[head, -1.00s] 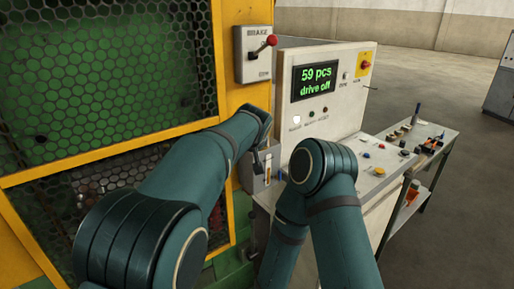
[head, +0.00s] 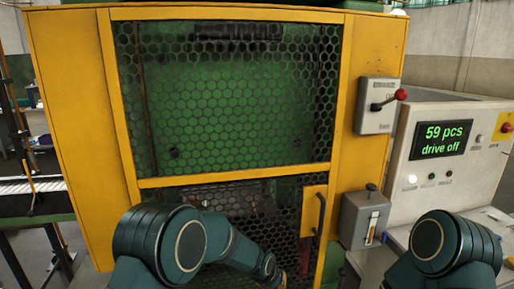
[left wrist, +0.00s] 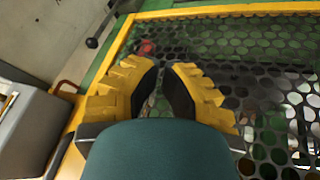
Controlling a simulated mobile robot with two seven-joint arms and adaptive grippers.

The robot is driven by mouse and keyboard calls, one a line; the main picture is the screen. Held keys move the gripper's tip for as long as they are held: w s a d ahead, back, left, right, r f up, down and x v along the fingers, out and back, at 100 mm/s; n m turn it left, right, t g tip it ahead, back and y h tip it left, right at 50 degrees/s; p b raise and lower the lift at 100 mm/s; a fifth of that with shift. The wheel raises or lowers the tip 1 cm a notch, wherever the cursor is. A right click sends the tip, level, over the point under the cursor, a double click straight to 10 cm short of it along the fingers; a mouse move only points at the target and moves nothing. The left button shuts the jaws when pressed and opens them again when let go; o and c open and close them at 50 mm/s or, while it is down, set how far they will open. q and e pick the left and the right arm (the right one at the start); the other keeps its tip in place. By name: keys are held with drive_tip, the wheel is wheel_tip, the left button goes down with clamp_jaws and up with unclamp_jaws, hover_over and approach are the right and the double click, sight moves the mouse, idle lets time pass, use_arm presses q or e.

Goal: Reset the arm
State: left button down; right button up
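My left arm crosses the lower middle of the head view, in front of the mesh guard door (head: 240,120). Only a yellow bit of my left gripper (head: 283,281) shows at the bottom edge. In the left wrist view the left gripper (left wrist: 162,68) has its two yellow fingers with black pads apart, with a narrow gap and nothing held between them. The mesh lies behind the fingers. My right arm is folded at the lower right of the head view; its gripper is out of view.
The door handle (head: 320,213) and a grey box with a small lever (head: 364,218) are close right of my left arm. A conveyor (head: 33,185) stands at far left.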

use_arm(q)
drive_tip(key=s+a+f+n+g, duration=0.2)
drive_tip(key=s+a+f, duration=0.7)
drive_tip(key=s+a, duration=0.3)
drive_tip(key=s+a+f+n, duration=0.1)
drive_tip(key=s, duration=0.6)
drive_tip(key=s+a+f+n, duration=0.1)
drive_tip(key=s+a, duration=0.1)
drive_tip(key=s, duration=0.5)
drive_tip(key=shift+s+a+f+g+h, duration=0.2)
drive_tip(key=shift+s+a+g+h, duration=0.05)
drive_tip(key=shift+a+g+h, duration=0.05)
